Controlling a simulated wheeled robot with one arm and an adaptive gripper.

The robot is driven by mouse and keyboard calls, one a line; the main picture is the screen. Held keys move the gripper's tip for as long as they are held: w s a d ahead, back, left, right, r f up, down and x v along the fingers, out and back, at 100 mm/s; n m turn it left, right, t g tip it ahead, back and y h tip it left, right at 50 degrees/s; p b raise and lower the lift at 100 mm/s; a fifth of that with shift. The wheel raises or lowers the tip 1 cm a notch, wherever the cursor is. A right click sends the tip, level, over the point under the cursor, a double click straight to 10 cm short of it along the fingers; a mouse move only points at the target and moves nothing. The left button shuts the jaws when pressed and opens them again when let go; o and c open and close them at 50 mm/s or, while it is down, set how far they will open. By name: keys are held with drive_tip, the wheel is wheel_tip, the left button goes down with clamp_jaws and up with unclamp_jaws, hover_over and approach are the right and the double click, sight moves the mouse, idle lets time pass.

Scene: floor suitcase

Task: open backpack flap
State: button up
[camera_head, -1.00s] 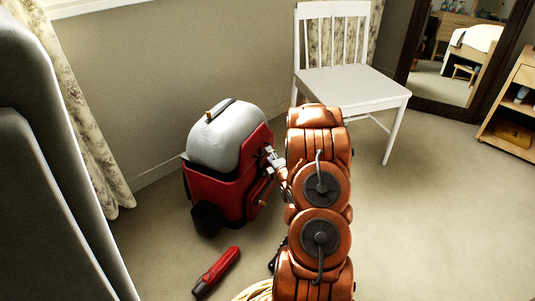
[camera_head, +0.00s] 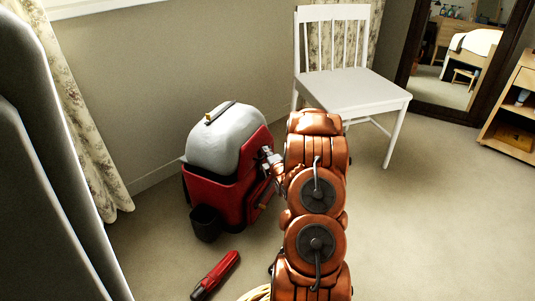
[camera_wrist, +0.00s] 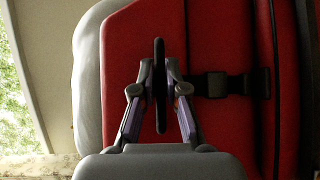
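The backpack (camera_head: 215,188) stands upright on the floor, with a red body and a rounded grey flap (camera_head: 228,138) over its top. The flap lies down on the body. My gripper (camera_head: 268,155) is at the right side of the backpack, near the flap's red edge. In the wrist view, the fingers of my gripper (camera_wrist: 159,68) converge on a thin dark strap (camera_wrist: 160,110) in front of the red panel (camera_wrist: 225,45). They appear shut on it. The grey part (camera_wrist: 88,75) shows at the left, and a black buckle strap (camera_wrist: 232,84) lies to the right.
A red cylinder-like object (camera_head: 216,275) lies on the floor in front of the backpack, near a coiled yellowish rope (camera_head: 256,293). A white chair (camera_head: 355,92) stands behind my arm. A curtain (camera_head: 88,130) hangs at the left. Carpet to the right is clear.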

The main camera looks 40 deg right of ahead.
clamp_jaws()
idle(0.3)
